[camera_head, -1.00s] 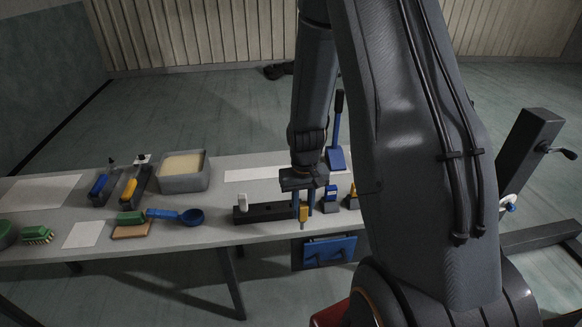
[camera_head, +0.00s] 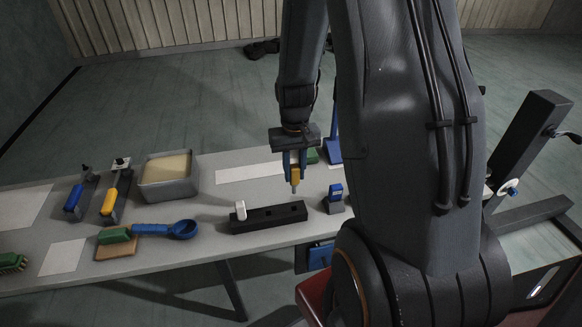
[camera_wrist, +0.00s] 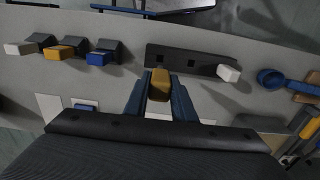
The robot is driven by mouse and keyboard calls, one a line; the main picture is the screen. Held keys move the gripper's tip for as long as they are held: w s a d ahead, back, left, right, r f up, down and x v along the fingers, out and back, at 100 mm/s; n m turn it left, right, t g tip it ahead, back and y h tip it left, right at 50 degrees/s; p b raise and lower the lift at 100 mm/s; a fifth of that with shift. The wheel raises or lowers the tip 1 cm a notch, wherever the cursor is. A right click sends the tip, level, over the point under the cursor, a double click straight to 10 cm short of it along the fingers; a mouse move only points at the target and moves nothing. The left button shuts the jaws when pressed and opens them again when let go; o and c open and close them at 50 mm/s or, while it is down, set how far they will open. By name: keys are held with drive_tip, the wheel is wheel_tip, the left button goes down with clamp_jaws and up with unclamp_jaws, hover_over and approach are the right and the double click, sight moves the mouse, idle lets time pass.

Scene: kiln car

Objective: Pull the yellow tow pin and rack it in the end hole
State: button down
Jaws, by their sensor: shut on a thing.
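My gripper (camera_head: 295,168) is shut on the yellow tow pin (camera_head: 295,176), with its thin grey tip pointing down. I hold it upright, apparently above the right end of the black rack block (camera_head: 262,219); the exact gap is hard to judge. In the wrist view, the yellow pin (camera_wrist: 159,85) shows between my two blue fingers (camera_wrist: 159,100), in front of the left part of the rack (camera_wrist: 190,60). A white pin (camera_head: 240,210) stands near the rack's left end. A dark hole shows toward the rack's right end.
Small dark stands with white (camera_wrist: 20,48), yellow (camera_wrist: 60,52) and blue (camera_wrist: 101,58) parts sit beside the rack. A blue scoop (camera_head: 182,229), a green brush block (camera_head: 115,236) and a grey bin (camera_head: 168,186) lie left on the table. My arm hides the table's right side.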

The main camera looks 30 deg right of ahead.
sight(294, 192)
drive_tip(key=shift+s, duration=0.1)
drive_tip(key=shift+f+b, duration=1.4)
drive_tip(key=shift+f, duration=1.7)
drive_tip(key=shift+f+b, duration=1.5)
drive_tip(key=shift+f, duration=1.1)
drive_tip(key=c, duration=1.2)
unclamp_jaws()
drive_tip(key=shift+o, duration=0.2)
drive_tip(key=shift+r, duration=0.2)
drive_tip(key=shift+r+p, duration=0.35)
drive_tip(key=shift+p, duration=0.15)
drive_tip(key=shift+r+p, duration=1.3)
drive_tip(key=shift+r, duration=0.45)
